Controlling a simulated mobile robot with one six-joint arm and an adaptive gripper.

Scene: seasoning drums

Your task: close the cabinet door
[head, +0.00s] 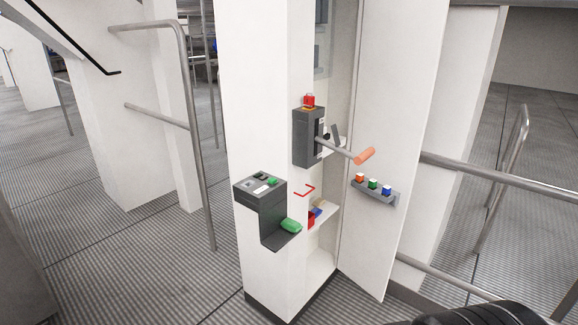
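The cabinet (262,130) is a tall white column in the middle of the head view. Its white door (392,110) stands open to the right, swung out from the cabinet. The inner face of the door shows, and the gap beside it exposes the cabinet's inside. My gripper is not seen. A dark rounded shape at the bottom right edge may be part of my arm; no fingers show.
A grey switch box (308,138) with a red button and an orange-handled lever (364,156) juts from the cabinet. Metal railings stand left (207,180) and right (500,182). Striped floor is open at left.

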